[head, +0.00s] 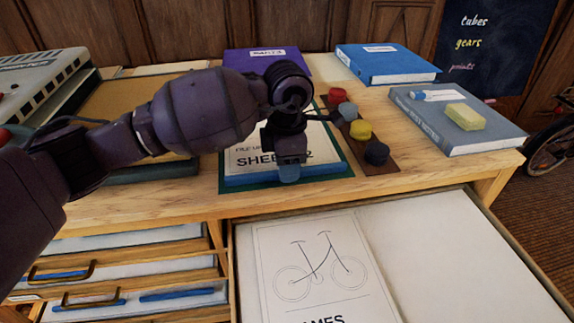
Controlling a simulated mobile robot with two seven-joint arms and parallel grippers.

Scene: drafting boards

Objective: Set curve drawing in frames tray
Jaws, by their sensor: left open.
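My left gripper (289,172) reaches in from the left and is open above the near part of a blue-edged drawing board (245,181). The board carries a white sheet marked "SHEET 2" (245,160) and lies on a green mat (335,176) on the desk. My wrist hides much of the sheet, so I cannot tell whether it bears the curve drawing. Whether the fingertips touch the board is unclear. The frames tray (515,249) is the pulled-out drawer at the lower right. Its left part holds a bicycle-frame sheet (318,265) with lettering ending in "AMES". My right gripper is not in view.
Coloured round knobs (360,130) stand on a brown strip right of the board. A blue binder (385,64) and a grey-blue book (460,120) with a yellow block (464,117) lie further right. Shallow drawers (130,270) are at lower left. The tray's right part is bare.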

